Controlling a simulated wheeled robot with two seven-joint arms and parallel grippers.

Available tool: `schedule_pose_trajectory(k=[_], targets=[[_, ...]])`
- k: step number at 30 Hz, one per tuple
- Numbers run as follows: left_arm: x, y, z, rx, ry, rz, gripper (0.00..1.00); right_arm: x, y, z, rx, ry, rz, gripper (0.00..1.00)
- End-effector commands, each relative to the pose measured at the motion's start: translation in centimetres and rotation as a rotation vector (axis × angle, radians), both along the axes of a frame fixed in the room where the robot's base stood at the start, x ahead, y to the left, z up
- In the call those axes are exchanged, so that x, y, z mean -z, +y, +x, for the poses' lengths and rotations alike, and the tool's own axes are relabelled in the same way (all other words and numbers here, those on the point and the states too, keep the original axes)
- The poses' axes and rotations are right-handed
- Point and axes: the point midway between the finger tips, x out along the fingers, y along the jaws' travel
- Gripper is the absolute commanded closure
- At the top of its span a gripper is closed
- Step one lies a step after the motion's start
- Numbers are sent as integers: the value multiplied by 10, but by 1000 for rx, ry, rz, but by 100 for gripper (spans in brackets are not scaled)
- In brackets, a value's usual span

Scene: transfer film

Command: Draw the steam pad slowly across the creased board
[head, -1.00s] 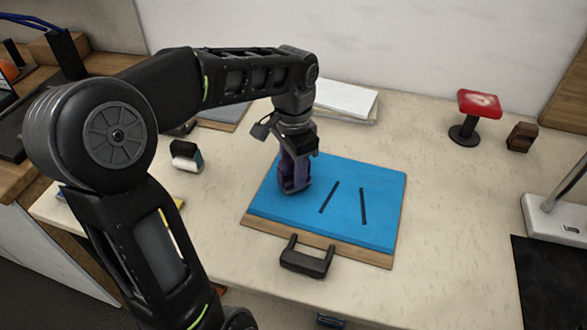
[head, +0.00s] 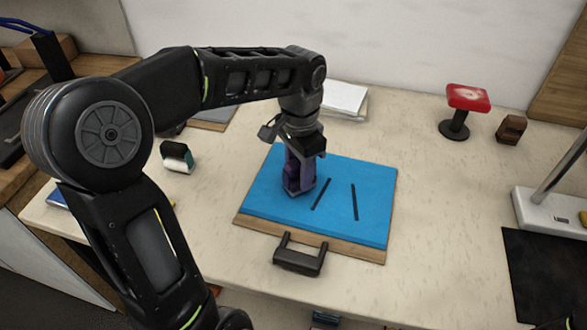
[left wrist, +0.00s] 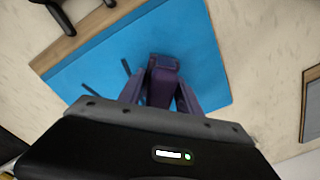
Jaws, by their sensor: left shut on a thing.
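The creased board is a blue sheet (head: 335,222) with two dark slanting lines on it, lying on a wooden base (head: 330,249) on the table. My left gripper (head: 301,168) is above the left part of the board, pointing down, and is shut on the purple steam pad (head: 297,187). The pad is at the blue surface, just left of the nearer dark line; whether it touches is hard to tell. In the left wrist view the steam pad (left wrist: 163,78) sits between the two fingers over the blue sheet (left wrist: 98,62). My right gripper is not in view.
A dark handle-shaped piece (head: 300,262) stands at the board's front edge. A red-topped stand (head: 467,97), a brown block (head: 511,129) and a lamp base (head: 550,211) are on the right. A small dark-and-white block (head: 177,157) is on the left.

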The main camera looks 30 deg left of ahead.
Motion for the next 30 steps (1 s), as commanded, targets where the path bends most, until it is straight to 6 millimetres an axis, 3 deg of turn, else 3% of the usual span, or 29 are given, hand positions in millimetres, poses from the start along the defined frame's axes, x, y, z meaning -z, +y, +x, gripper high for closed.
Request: schedule_pose_trajectory(k=[9,30], targets=[[-1,-10,3,1,-1,0,100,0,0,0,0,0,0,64],[-1,-10,3,0,-1,0,100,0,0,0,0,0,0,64]])
